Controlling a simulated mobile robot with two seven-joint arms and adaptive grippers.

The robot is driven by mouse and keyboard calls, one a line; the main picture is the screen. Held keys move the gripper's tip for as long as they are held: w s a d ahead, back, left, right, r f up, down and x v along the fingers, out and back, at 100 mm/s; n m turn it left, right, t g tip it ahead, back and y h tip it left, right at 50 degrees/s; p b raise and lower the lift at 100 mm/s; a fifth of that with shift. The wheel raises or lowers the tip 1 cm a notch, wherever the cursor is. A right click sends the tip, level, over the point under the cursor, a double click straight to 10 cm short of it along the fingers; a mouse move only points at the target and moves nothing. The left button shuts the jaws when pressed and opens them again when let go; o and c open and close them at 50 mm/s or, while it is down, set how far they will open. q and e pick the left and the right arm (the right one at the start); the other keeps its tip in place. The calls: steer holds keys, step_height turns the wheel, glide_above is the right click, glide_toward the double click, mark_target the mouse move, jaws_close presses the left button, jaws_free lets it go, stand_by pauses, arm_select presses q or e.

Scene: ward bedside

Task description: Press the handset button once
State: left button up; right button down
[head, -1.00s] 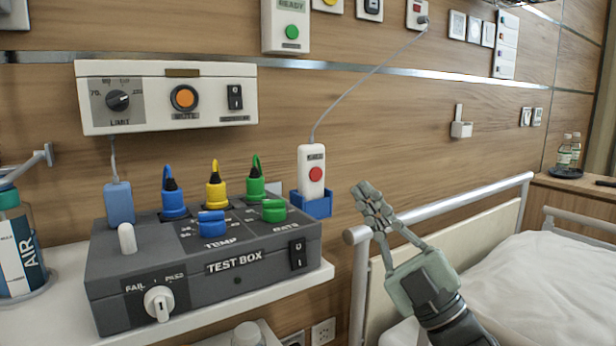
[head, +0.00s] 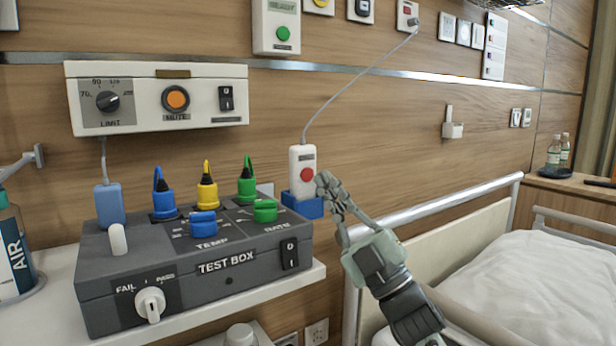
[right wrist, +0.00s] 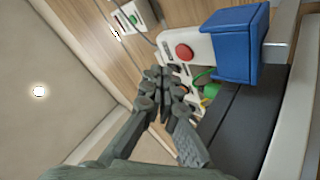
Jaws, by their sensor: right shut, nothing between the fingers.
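The white handset (head: 301,160) with a round red button (head: 307,174) stands upright in a blue holder (head: 304,207) at the right end of the test box. My right gripper (head: 324,181) is shut and empty, its fingertips just right of the red button in the head view. In the right wrist view the handset (right wrist: 202,42), its red button (right wrist: 184,52) and the blue holder (right wrist: 236,42) lie beyond the shut fingertips (right wrist: 165,74). A small gap seems to lie between the fingertips and the button; contact cannot be made out. My left gripper is not in view.
A grey test box (head: 200,280) with knobs and coloured plugs stands on the white shelf (head: 55,325). A white control unit (head: 155,97) is on the wall above. The handset's cord (head: 355,82) runs up to a wall socket. A bed rail (head: 440,205) is at the right.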

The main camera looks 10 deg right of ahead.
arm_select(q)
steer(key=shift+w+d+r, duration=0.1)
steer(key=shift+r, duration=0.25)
arm_select(e)
steer(key=shift+w+a, duration=0.3)
steer(key=shift+w, duration=0.45)
steer(key=shift+w, duration=0.1)
stand_by(0.6)
steer(key=shift+w+a, duration=0.1)
steer(key=shift+w, duration=0.2)
steer(key=shift+w+a, duration=0.15)
steer(key=shift+w, duration=0.25)
stand_by(0.6)
steer(key=shift+s, duration=0.15)
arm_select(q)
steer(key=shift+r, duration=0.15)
arm_select(e)
steer(key=shift+s+d, duration=0.3)
steer(key=shift+s, duration=0.35)
